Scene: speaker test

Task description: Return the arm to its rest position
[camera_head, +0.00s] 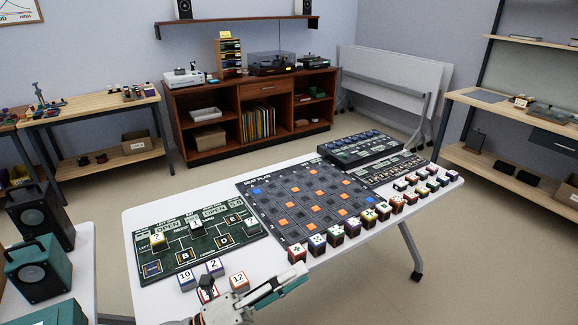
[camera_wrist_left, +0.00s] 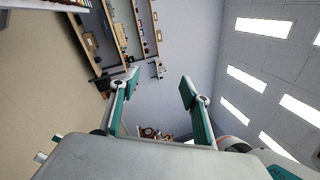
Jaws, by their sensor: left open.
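My left gripper (camera_head: 282,286) reaches in at the bottom of the head view, over the near edge of the white table (camera_head: 330,262). Its teal and grey finger points to the right and slightly up. In the left wrist view the two teal fingers (camera_wrist_left: 159,82) stand well apart with nothing between them. The wrist camera looks past them at the wall, shelves and ceiling lights, turned sideways. Part of the gripper is cut off by the lower edge of the head view. My right gripper is not in view.
Numbered cubes (camera_head: 213,267) stand close to the left gripper at the table's near edge. A green circuit board (camera_head: 160,246), a dark grid board (camera_head: 300,192) and a row of coloured cubes (camera_head: 352,227) cover much of the table. Dark and teal speakers (camera_head: 40,268) stand at left.

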